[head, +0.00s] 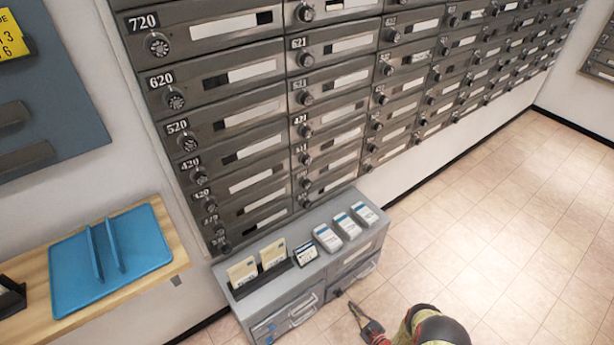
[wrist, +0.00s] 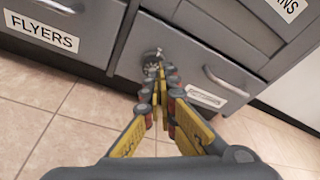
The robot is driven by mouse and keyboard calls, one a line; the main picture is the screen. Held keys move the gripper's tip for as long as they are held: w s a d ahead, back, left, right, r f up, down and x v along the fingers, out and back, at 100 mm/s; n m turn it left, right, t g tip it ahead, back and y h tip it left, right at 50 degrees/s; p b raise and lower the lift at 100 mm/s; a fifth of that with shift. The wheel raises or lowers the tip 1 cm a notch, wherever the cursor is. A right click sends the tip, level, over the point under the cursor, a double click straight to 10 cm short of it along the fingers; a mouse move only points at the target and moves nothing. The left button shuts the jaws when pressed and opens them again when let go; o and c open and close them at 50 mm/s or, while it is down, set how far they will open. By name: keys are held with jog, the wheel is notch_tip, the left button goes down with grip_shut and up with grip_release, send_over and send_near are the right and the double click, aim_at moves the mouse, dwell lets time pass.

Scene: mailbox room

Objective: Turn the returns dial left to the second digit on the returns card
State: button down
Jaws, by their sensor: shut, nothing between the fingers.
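The returns dial (wrist: 150,55) shows in the wrist view as a dark round knob with a bright spot, on the left part of a grey drawer front. A label ending in "NS" (wrist: 284,5) is cut off above right. My gripper (wrist: 160,72) is shut and empty, its fingertips right in front of the dial and hiding part of it; I cannot tell whether they touch. The dial's digits are not legible. In the head view my gripper (head: 354,308) is low beside the grey cabinet (head: 283,291). A yellow card (head: 15,36) with partly cut-off digits hangs upper left; its heading is unreadable.
The cabinet top holds two cream cards (head: 243,272), a small blue-white card (head: 306,254) and several white stacks (head: 328,238). A "FLYERS" drawer (wrist: 42,32) is left of the dial. A wooden shelf (head: 165,262) carries a blue tray (head: 70,285). Tiled floor at right is clear.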

aim_at(339, 294)
jog(key=shift+a+r+x, duration=0.15)
jog(key=shift+r+x, duration=0.1)
jog(key=shift+x, duration=0.85)
jog(key=shift+a+r+x, duration=0.15)
jog(key=shift+r+x, duration=0.05)
jog(key=shift+x, duration=0.9)
jog(key=shift+a+r+x, duration=0.15)
jog(key=shift+r+x, duration=0.1)
jog(key=shift+x, duration=0.85)
jog(key=shift+s+a+f, duration=0.15)
jog(key=shift+s+a, duration=0.15)
jog(key=shift+a, duration=0.05)
